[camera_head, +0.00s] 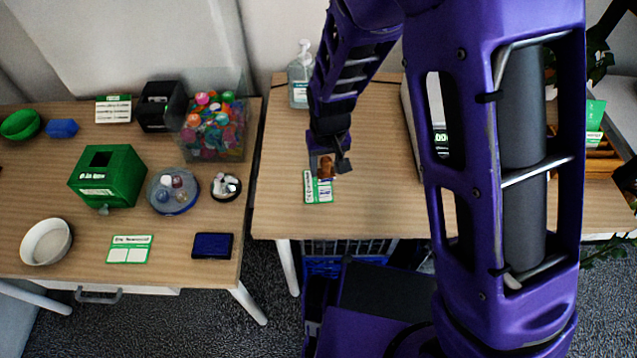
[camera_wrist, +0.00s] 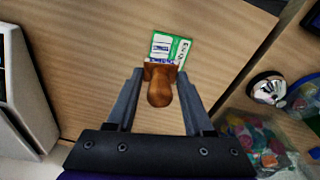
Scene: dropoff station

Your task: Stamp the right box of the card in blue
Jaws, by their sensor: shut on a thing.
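My gripper (camera_head: 329,164) is shut on a wooden-handled stamp (camera_head: 325,168) over the right-hand table. In the wrist view my gripper (camera_wrist: 158,78) has the brown stamp (camera_wrist: 160,90) between its two fingers. A green and white card (camera_head: 318,190) lies on that table, just in front of the gripper; it also shows in the wrist view (camera_wrist: 182,50). The stamp hides part of the card there, and I cannot tell whether it touches it. Bluish patches show on the card near the stamp; I cannot tell if they are ink. A dark blue ink pad (camera_head: 212,246) lies on the left table.
The left table holds another green-edged card (camera_head: 130,249), a green box (camera_head: 107,176), a white bowl (camera_head: 46,242), a clear bin of colourful items (camera_head: 213,125) and round dishes (camera_head: 173,191). A gap separates the tables. A clear bottle (camera_head: 300,75) stands behind my arm.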

